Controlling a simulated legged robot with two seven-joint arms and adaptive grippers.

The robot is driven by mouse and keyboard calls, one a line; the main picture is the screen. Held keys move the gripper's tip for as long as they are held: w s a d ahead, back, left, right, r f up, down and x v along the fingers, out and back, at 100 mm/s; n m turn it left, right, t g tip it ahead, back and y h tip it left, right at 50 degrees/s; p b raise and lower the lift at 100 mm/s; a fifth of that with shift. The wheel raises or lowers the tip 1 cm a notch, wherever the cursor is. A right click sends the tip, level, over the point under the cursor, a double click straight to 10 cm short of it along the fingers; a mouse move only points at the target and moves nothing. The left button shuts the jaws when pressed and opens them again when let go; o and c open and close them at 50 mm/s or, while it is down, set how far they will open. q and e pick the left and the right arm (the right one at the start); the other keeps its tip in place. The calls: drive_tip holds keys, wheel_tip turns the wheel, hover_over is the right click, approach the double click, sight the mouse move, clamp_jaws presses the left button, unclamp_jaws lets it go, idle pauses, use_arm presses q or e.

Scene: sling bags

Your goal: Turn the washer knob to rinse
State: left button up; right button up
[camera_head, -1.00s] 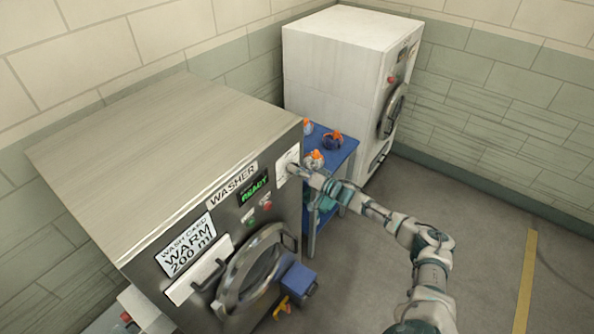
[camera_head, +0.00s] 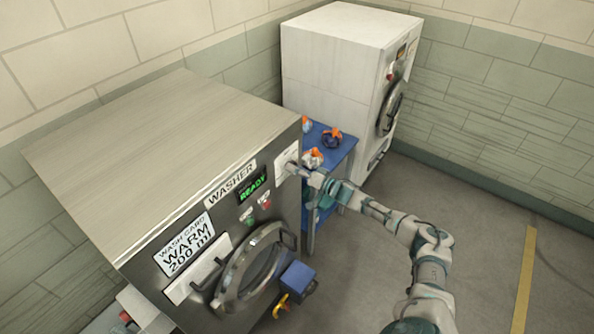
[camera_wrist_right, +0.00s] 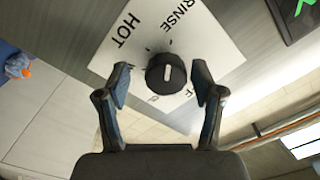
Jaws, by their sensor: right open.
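The washer (camera_head: 120,150) stands at the left, with a lit green "READY" display. In the right wrist view, its black round knob (camera_wrist_right: 165,73) sits on a white dial plate (camera_wrist_right: 217,52) with RINSE and HOT readable; other labels are partly hidden. The knob's white mark runs roughly up and down in that view. My right gripper (camera_wrist_right: 161,76) is open, its two fingers on either side of the knob; I cannot tell whether they touch it. In the head view the right gripper (camera_head: 297,168) is at the dial plate (camera_head: 286,163) and hides the knob.
A blue table (camera_head: 344,151) with orange-topped items stands between the washer and a white machine (camera_head: 340,70). The round washer door (camera_head: 250,268) is below the panel. A blue box (camera_head: 297,277) is beside it. Grey floor (camera_head: 480,225) is clear at the right.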

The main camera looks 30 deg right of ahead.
drive_tip(key=v, duration=1.2)
drive_tip(key=shift+d+f, duration=0.1)
drive_tip(key=shift+f, duration=0.05)
